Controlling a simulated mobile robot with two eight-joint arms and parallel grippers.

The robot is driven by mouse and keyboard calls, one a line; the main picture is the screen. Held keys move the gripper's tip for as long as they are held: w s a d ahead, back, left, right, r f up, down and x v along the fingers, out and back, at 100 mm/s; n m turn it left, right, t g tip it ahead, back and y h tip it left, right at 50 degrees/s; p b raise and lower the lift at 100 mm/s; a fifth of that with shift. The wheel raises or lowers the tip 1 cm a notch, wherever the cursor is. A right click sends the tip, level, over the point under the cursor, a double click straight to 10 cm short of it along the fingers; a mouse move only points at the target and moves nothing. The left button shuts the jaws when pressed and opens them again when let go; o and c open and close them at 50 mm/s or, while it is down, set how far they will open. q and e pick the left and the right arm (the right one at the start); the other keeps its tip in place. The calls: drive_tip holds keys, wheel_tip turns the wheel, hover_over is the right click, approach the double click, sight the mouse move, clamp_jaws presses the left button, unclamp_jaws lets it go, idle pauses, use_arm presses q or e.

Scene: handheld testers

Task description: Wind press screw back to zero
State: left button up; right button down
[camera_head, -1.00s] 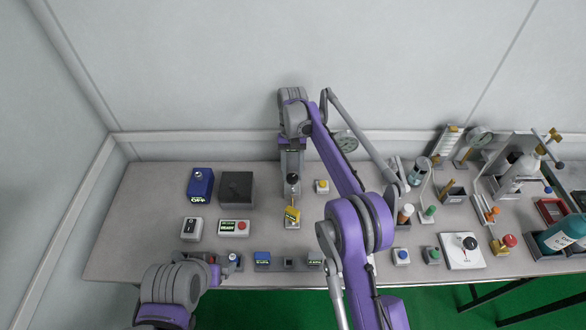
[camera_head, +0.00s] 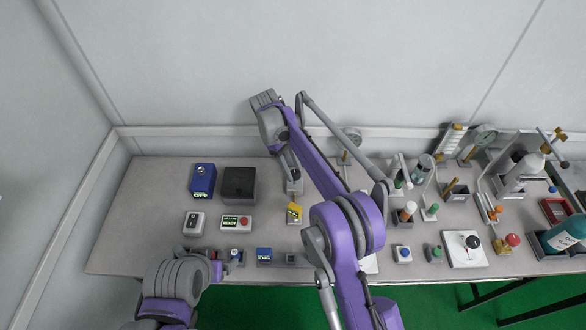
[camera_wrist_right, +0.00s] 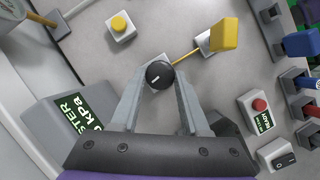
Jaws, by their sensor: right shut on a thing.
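The press screw's round black knob (camera_wrist_right: 159,75), with a white mark on top, sits between my right gripper's fingertips (camera_wrist_right: 160,84) in the right wrist view. The fingers are shut on it from both sides. A brass rod (camera_wrist_right: 188,57) runs beside it to a block with a yellow part (camera_wrist_right: 224,34). In the head view my right gripper (camera_head: 293,180) points down behind the yellow part (camera_head: 294,212); the knob is hard to make out there. My left gripper (camera_head: 217,270) is at the bench's front left, mostly hidden by its own wrist, so its jaws cannot be read.
A grey box with a green kPa display (camera_wrist_right: 88,113) stands beside the right fingers. A yellow button box (camera_wrist_right: 120,27) is close by. A READY box (camera_head: 236,222), a blue unit (camera_head: 202,181) and a dark block (camera_head: 239,185) stand left. The right side is crowded.

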drive_tip(key=n, duration=0.2)
drive_tip(key=n+t+b, duration=0.1)
drive_tip(key=n, duration=0.1)
drive_tip(key=n+t+b, duration=0.1)
drive_tip(key=n, duration=0.1)
drive_tip(key=shift+s+a+f+n+h, duration=0.1)
drive_tip(key=shift+s+f+n+h, duration=0.05)
drive_tip(key=shift+s+n+h, duration=0.2)
drive_tip(key=n+t+b, duration=0.1)
drive_tip(key=n, duration=0.3)
drive_tip(key=n+t+b, duration=0.1)
drive_tip(key=n, duration=0.1)
drive_tip(key=shift+s+t+b, duration=0.3)
drive_tip(key=n, duration=0.2)
drive_tip(key=n+t+y+b, duration=0.1)
drive_tip(key=n, duration=0.1)
drive_tip(key=shift+s+y, duration=0.1)
drive_tip(key=shift+y, duration=0.15)
drive_tip(key=n, duration=0.1)
drive_tip(key=n+t+y+b, duration=0.1)
drive_tip(key=n, duration=0.1)
drive_tip(key=shift+s+d+n, duration=0.1)
drive_tip(key=shift+d+n, duration=0.15)
drive_tip(key=shift+d, duration=0.05)
drive_tip(key=n, duration=0.2)
drive_tip(key=n+y, duration=0.1)
drive_tip(key=n, duration=0.1)
drive_tip(key=n+y+b, duration=0.1)
drive_tip(key=n, duration=0.1)
drive_tip(key=shift+d, duration=0.25)
